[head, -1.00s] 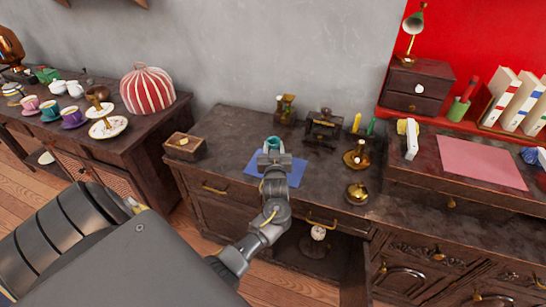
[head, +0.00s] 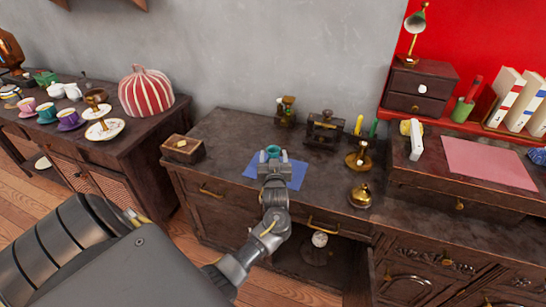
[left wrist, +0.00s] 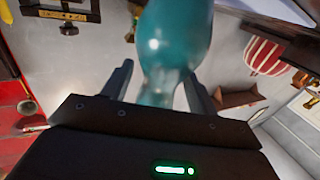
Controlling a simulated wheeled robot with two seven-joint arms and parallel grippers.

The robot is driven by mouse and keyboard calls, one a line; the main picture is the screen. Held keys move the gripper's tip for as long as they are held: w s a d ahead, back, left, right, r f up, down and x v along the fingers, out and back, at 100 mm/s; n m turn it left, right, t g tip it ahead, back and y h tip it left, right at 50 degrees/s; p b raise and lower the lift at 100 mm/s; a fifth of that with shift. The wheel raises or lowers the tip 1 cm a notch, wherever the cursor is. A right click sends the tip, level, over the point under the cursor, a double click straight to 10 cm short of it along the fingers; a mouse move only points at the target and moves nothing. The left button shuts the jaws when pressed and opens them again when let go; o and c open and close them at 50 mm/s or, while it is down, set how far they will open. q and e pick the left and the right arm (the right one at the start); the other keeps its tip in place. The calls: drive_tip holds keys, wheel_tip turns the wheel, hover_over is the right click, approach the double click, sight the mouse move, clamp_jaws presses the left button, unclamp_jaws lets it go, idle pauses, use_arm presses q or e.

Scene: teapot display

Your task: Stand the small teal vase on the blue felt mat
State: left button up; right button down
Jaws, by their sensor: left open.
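The small teal vase (head: 272,151) looks upright at the far part of the blue felt mat (head: 297,178). My left gripper (head: 273,157) hides its lower part, so I cannot see where its base meets the mat. My left gripper is open, with a finger on each side of the vase. In the left wrist view the vase (left wrist: 172,45) rises between the two fingers (left wrist: 160,85), with gaps beside its narrow part. My right gripper is not in view.
A small wooden box (head: 183,149) stands left of the mat. A dark press-like device (head: 323,128), a brass candle holder (head: 358,157) and a round brass pot (head: 360,196) stand to the right. The cabinet top (head: 225,135) is bare between the box and the mat.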

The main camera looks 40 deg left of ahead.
use_arm(q)
drive_tip(key=shift+r, duration=0.2)
drive_tip(key=v, duration=1.2)
drive_tip(key=shift+f, duration=0.1)
